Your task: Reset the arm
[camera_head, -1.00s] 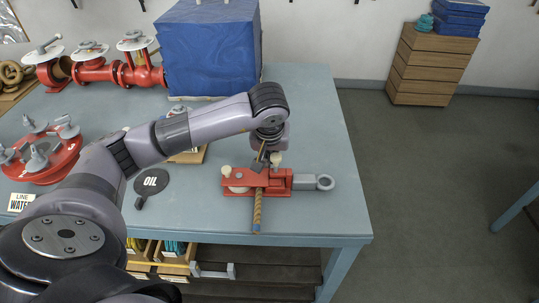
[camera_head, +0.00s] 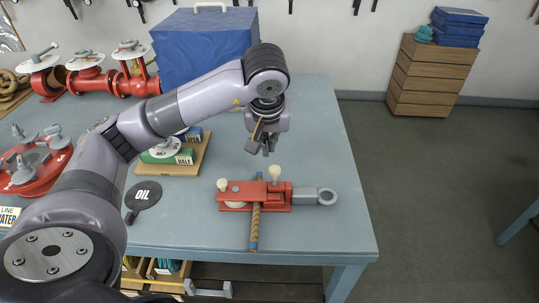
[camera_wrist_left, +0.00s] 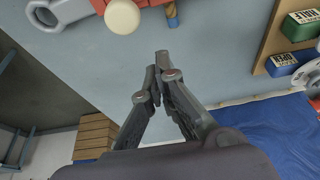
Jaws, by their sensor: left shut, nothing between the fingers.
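My left arm comes in from the left in the head view. Its gripper (camera_head: 262,147) hangs above the blue-grey table (camera_head: 320,150), behind a red clamp-like tool (camera_head: 270,191), and does not touch it. In the left wrist view the gripper's fingertips (camera_wrist_left: 160,73) are together with nothing between them. The red tool has cream knobs and a grey ring end. It lies across a thin brown rope-like rod (camera_head: 255,226), and it also shows at the top of the left wrist view (camera_wrist_left: 78,12). My right gripper is in neither view.
A blue covered box (camera_head: 203,50) stands at the back. Red valves on pipes (camera_head: 97,78) and a red flange (camera_head: 36,165) stand at left. The table's right part is clear.

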